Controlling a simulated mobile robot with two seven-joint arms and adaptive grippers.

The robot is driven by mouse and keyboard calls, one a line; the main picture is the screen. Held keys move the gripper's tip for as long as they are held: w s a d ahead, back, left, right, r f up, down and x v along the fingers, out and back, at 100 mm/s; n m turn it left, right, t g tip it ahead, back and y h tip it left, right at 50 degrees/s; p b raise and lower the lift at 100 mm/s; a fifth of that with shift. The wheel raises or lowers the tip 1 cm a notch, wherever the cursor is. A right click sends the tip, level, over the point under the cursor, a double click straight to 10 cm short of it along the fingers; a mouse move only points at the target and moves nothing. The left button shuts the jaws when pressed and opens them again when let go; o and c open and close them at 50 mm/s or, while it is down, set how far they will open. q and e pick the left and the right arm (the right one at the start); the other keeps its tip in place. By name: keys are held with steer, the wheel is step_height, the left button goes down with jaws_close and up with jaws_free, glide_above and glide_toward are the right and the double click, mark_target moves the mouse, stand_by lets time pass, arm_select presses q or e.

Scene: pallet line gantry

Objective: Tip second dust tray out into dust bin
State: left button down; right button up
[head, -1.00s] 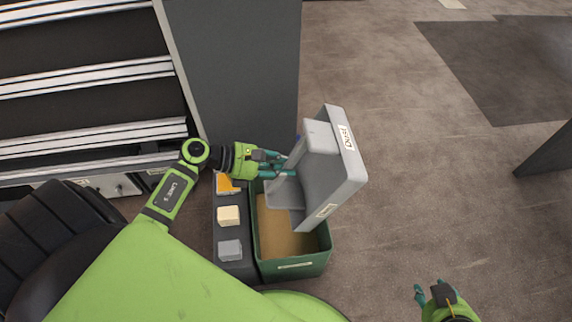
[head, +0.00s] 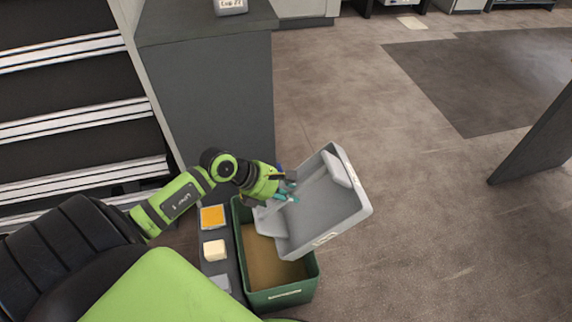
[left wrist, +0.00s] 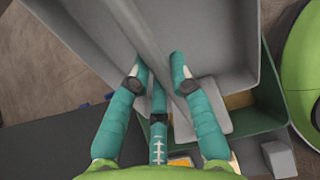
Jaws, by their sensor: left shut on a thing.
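The grey dust tray (head: 315,210) is tilted above the green dust bin (head: 284,295), its open inside facing up toward my head camera. Its inside looks bare, and its lower left corner overhangs the bin. My left gripper (head: 288,192) is shut on the tray's left side. In the left wrist view, the fingers (left wrist: 160,75) close around the tray's wall (left wrist: 150,40). The bin stands on the floor with brown dust inside, and the tray hides part of its opening. My right gripper is out of view.
A dark strip beside the bin's left side holds an orange block (head: 213,217) and a cream block (head: 214,250). A dark grey cabinet (head: 205,100) stands behind, with a small grey labelled container (head: 230,6) on top. Open floor lies to the right.

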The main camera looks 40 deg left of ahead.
mark_target(303, 187)
arm_select(q)
steer(key=w+d+g+p, duration=0.1)
steer(key=p, duration=0.1)
steer(key=w+d+r+g+y+p, duration=0.1)
steer(key=p, duration=0.1)
steer(key=shift+w+d+y, duration=0.15)
steer(key=shift+w+y, duration=0.15)
steer(key=shift+w, duration=0.05)
steer(key=w+d+g+y, duration=0.1)
steer(key=w+d+f+g+y, duration=0.1)
steer(key=w+d+g+y, duration=0.1)
steer(key=shift+w+f+g+p, duration=0.1)
steer(key=shift+w+g+p, duration=0.05)
steer(key=shift+g+p, duration=0.2)
steer(key=shift+w+d+f+g+y+b, duration=0.15)
steer(key=shift+w+f+g+y+b, duration=0.1)
steer(key=shift+y+b, duration=0.15)
steer(key=shift+d, duration=0.1)
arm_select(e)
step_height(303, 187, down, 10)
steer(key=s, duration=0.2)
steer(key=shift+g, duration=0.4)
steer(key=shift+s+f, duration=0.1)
